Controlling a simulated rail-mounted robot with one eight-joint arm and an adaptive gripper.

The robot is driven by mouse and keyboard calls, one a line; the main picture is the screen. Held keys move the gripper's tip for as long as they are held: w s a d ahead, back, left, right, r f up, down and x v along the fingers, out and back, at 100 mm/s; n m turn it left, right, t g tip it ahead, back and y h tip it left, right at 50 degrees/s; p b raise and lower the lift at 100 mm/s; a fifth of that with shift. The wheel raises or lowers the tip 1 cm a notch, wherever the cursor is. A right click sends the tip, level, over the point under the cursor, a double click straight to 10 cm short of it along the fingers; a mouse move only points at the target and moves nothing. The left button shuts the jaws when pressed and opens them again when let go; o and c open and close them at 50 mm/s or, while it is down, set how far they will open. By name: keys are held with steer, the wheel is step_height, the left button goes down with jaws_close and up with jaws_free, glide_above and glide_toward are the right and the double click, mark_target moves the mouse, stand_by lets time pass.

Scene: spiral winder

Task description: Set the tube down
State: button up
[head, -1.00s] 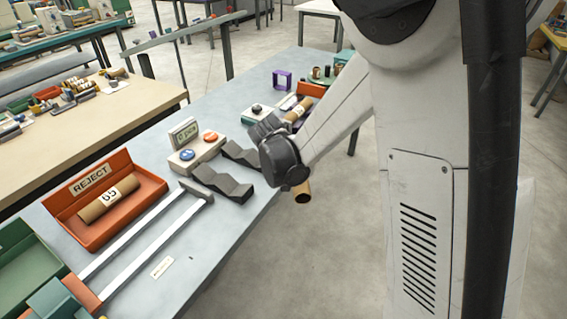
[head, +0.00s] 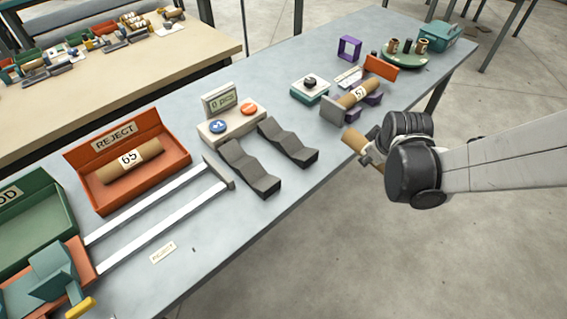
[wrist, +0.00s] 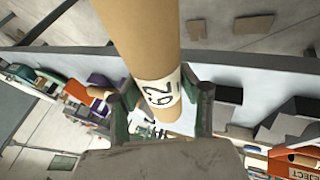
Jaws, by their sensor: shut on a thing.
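My gripper (head: 368,156) is shut on a brown cardboard tube (head: 355,143). It holds the tube near the table's front edge, to the right of the dark grey notched blocks. In the wrist view the tube (wrist: 140,35) runs between the two fingers (wrist: 160,108), its white label reading about "62". My wrist hides part of the tube in the head view. The two dark grey notched blocks (head: 250,170) (head: 289,143) stand empty side by side on the table (head: 225,240).
Another tube (head: 357,95), marked 57, lies on purple supports behind my gripper. An orange REJECT tray (head: 178,163) holds a tube marked 65 (head: 131,161). A counter box (head: 230,122) reads "0 pcs". Two pale rails (head: 150,230) lie at the front left.

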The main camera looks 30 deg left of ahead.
steer(key=s+a+r+n+g+y, duration=0.1)
steer(key=s+a+r+n+g, duration=0.3)
steer(key=s+a+n, duration=0.85)
steer(key=s+a+r+n+g+y, duration=0.2)
steer(key=s+a+n+g, duration=0.4)
steer(key=s+a, duration=0.65)
steer(key=shift+n+t, duration=0.35)
steer(key=shift+t, duration=0.15)
steer(key=w+f+b, duration=0.1)
steer(key=w+f, duration=0.1)
steer(key=w, duration=0.2)
steer(key=w+d+f+b, duration=0.1)
steer(key=w+f, duration=0.1)
steer(key=w, duration=0.2)
steer(key=w+d+f+b, duration=0.1)
steer(key=w+f, duration=0.1)
steer(key=w, duration=0.3)
steer(key=shift+w+f, duration=0.1)
steer(key=shift+f, duration=0.3)
steer(key=shift+d+f+b, duration=0.1)
steer(key=shift+f+b, duration=0.85)
steer(key=shift+f, duration=1.05)
steer(key=shift+f, duration=0.15)
steer(key=shift+f+b, duration=0.2)
steer(key=shift+b, duration=0.15)
steer(key=o, duration=1.2)
steer(key=shift+c, duration=0.2)
steer(key=shift+r, duration=0.1)
